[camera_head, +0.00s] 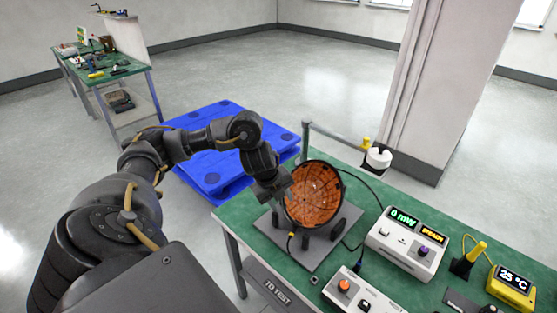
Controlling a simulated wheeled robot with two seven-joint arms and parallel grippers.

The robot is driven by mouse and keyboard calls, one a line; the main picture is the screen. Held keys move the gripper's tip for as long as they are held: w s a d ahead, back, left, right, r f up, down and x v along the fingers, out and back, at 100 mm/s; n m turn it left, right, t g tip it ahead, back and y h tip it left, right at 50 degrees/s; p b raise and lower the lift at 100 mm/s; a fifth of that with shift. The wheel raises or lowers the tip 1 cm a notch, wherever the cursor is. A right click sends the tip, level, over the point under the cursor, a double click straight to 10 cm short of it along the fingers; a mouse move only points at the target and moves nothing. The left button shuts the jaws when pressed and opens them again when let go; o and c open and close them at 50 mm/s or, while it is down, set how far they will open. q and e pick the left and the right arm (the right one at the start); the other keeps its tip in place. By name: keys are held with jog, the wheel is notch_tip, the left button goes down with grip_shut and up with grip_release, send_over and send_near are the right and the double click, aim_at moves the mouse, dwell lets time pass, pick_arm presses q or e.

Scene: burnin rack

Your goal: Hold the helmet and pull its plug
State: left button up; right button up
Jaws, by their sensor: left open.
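The helmet (316,196) is a dark-rimmed bowl with an orange-brown inside, tilted with its open side toward me. It rests on a grey stand plate (285,247) on the green bench. My left gripper (284,198) is open at the helmet's left rim; its fingertips are small and dark, and I cannot tell whether they touch the rim. A short dark lead with a yellow band (291,237) hangs at the helmet's lower left. I cannot tell whether it is the plug. A black cable (378,197) loops right of the helmet. My right gripper is not in view.
Right of the helmet stand a white meter box (408,243), a yellow-handled tool in a holder (468,259) and a yellow temperature display (511,287). A white control box (354,292) is in front. A blue pallet (207,177) lies behind my left arm.

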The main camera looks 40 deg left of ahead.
aim_at(289, 216)
pick_arm(q)
jog(key=x, duration=1)
jog(key=shift+w+a+f+b, duration=0.15)
jog(key=shift+a+f+b, duration=0.05)
jog(key=shift+f+b, duration=0.1)
grip_shut()
dwell(0.6)
dwell(0.4)
grip_release()
